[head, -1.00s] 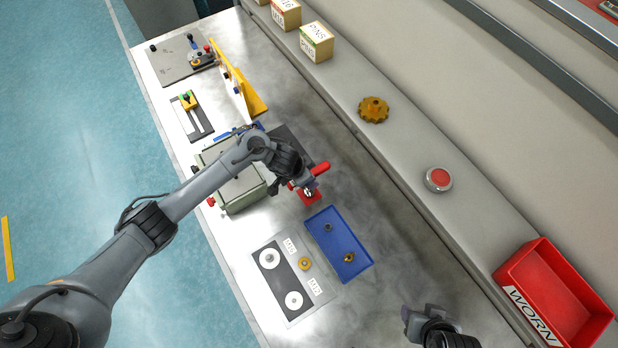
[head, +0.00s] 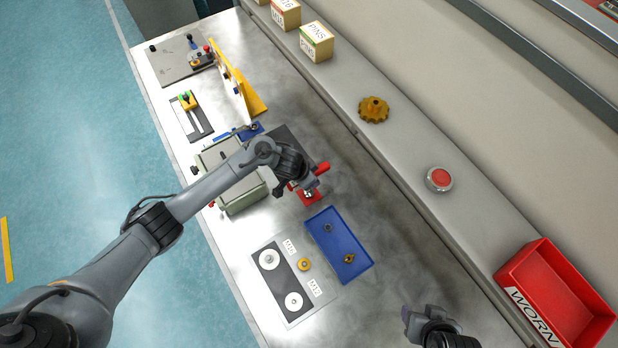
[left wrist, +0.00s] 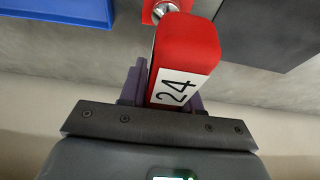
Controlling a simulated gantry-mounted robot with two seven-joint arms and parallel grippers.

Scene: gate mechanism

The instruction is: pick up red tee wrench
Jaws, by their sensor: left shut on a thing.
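The red tee wrench (head: 322,168) is at the middle of the table, its red crossbar showing on both sides of my left gripper (head: 308,184). In the left wrist view the red handle (left wrist: 190,45), with a white label reading 24, sits between the purple fingers of my left gripper (left wrist: 160,88), which is shut on it. A red block (head: 309,198) with a round metal part in it is just below the gripper; the wrench's lower part is hidden in the head view. My right gripper (head: 428,318) is at the bottom edge; its fingers are unclear.
A blue tray (head: 325,245) with small parts lies close by, beside a grey board (head: 268,283) with washers. A green-grey box (head: 243,196) stands under my left arm. A red WORN bin (head: 510,280), red button (head: 439,179) and gold gear (head: 373,109) are on the right ledge.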

